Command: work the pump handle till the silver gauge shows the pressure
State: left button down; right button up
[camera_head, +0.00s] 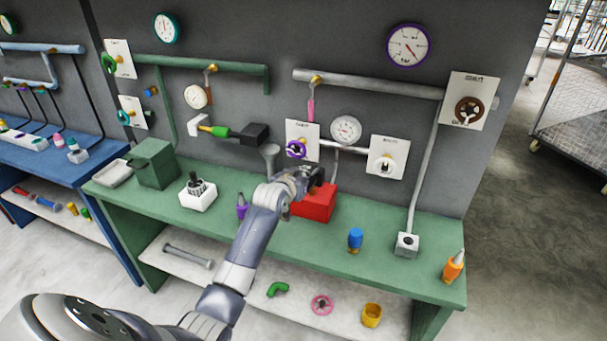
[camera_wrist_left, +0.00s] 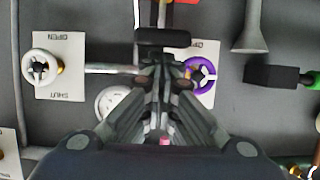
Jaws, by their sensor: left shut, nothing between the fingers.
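A red pump body (camera_head: 315,206) sits on the green bench, partly hidden behind my left gripper (camera_head: 312,180). In the left wrist view, a dark crossbar handle (camera_wrist_left: 163,40) on a thin shaft lies just beyond the tips of my left gripper (camera_wrist_left: 160,68). Its fingers are shut and empty; I cannot tell whether they touch the handle. The silver gauge (camera_head: 346,129) is on the wall behind the pump; its reading is too small to tell. It also shows in the left wrist view (camera_wrist_left: 108,103), partly covered by my gripper. My right gripper is not in view.
Purple (camera_head: 297,150), white (camera_head: 386,164) and brown (camera_head: 468,110) valve wheels are on wall plates. A purple-rimmed gauge (camera_head: 408,45) hangs above. A grey funnel (camera_head: 270,155) stands close left of the gripper. A blue fitting (camera_head: 355,238) is on the bench, with bare room around it.

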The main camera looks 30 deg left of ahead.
pick_arm(q)
jog(key=shift+f, duration=0.25)
jog(key=f+t+b, duration=0.1)
jog(key=b, duration=0.2)
jog(key=s+f+t+b, duration=0.1)
jog(key=b, duration=0.3)
jog(key=shift+d+f+t+y, duration=0.1)
jog(key=shift+f+t+y, duration=0.2)
jog(key=f+b, duration=0.1)
jog(key=s+f, duration=0.1)
jog(key=f, duration=0.1)
jog(key=shift+d+f+b, duration=0.2)
jog(key=shift+f+b, duration=0.05)
jog(key=shift+b, duration=0.15)
